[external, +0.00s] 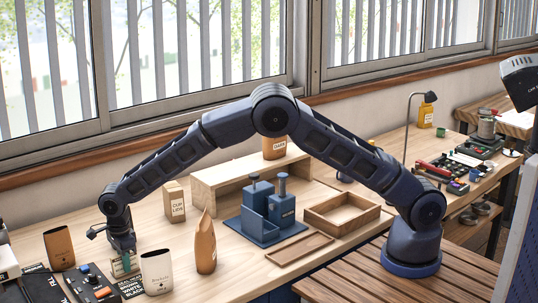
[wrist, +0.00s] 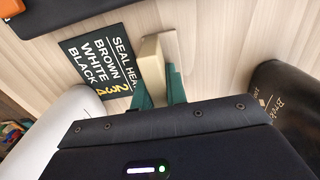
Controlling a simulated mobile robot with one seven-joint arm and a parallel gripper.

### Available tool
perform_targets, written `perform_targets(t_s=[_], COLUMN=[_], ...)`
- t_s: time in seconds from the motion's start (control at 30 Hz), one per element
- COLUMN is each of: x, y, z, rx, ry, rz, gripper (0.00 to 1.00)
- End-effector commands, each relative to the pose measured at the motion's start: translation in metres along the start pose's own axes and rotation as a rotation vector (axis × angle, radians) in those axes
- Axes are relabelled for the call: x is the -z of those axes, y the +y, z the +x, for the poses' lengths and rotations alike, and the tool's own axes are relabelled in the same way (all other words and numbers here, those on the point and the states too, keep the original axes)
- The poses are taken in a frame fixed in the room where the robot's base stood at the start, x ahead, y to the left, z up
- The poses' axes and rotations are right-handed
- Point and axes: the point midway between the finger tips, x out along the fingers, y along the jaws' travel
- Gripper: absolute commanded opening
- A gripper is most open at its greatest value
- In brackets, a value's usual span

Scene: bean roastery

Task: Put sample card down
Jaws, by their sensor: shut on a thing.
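My gripper (external: 123,262) is at the left end of the workbench, pointing down. Its teal fingers (wrist: 160,86) are shut on a pale beige piece (wrist: 151,62), which I take to be the sample card. The piece stands on edge between the fingertips, and its lower part is hidden. It is small and partly hidden by the fingers in the external view. I cannot tell whether it touches the bench top. A black label card (wrist: 98,58) with white lettering lies flat just left of it in the wrist view.
A white pouch (external: 157,272) and a brown pouch (external: 60,248) stand on either side of my gripper. A dark device with buttons (external: 92,284) lies in front. A kraft bag (external: 206,245), blue tamper stand (external: 268,218) and wooden tray (external: 341,213) stand further right.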

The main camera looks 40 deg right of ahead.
Motion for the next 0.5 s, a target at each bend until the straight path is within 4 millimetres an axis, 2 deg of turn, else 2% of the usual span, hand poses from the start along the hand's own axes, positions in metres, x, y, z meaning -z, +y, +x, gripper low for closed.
perform_targets(t_s=[0.1,0.13,0.23,0.5], x=[0.0,0.0,-0.0001,-0.0001], y=[0.0002,0.0002,0.0002,0.0002], z=[0.0028,0.0026,0.0024,0.002], rx=[0.0,0.0,0.0,0.0], ry=[0.0,0.0,0.0,0.0], rz=[0.0,0.0,0.0,0.0], gripper=[0.0,0.18,0.36,0.36])
